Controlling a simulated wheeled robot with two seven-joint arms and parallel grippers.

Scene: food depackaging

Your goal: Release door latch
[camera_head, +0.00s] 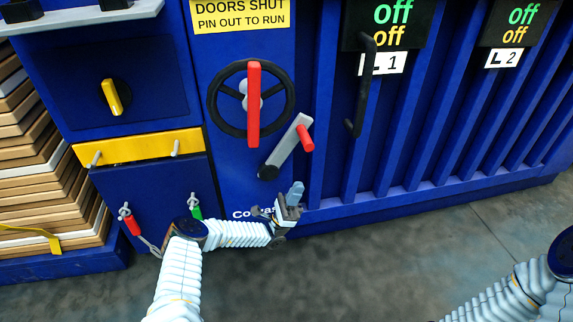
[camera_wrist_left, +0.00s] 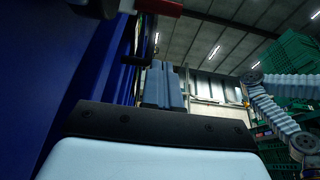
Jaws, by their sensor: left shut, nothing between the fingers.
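A blue machine front carries several handles, and no label marks which one is the latch. A grey lever (camera_head: 288,144) with a red grip (camera_head: 305,138) and a black round end slants up to the right. Above it is a black handwheel (camera_head: 213,103) with an upright red bar (camera_head: 253,104). A black door handle (camera_head: 367,85) hangs to the right. My left gripper (camera_head: 296,190) is shut and empty, below the grey lever and apart from it. Its closed fingers (camera_wrist_left: 163,84) also show in the left wrist view, with a red part (camera_wrist_left: 160,7) above. My right gripper is out of view.
A yellow bar (camera_head: 138,147) and a yellow knob (camera_head: 111,97) sit at left, with red (camera_head: 131,225) and green (camera_head: 196,211) pins below. Stacked boards (camera_head: 40,170) stand far left. Ribbed doors (camera_head: 450,120) fill the right. Floor (camera_head: 400,250) in front is clear.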

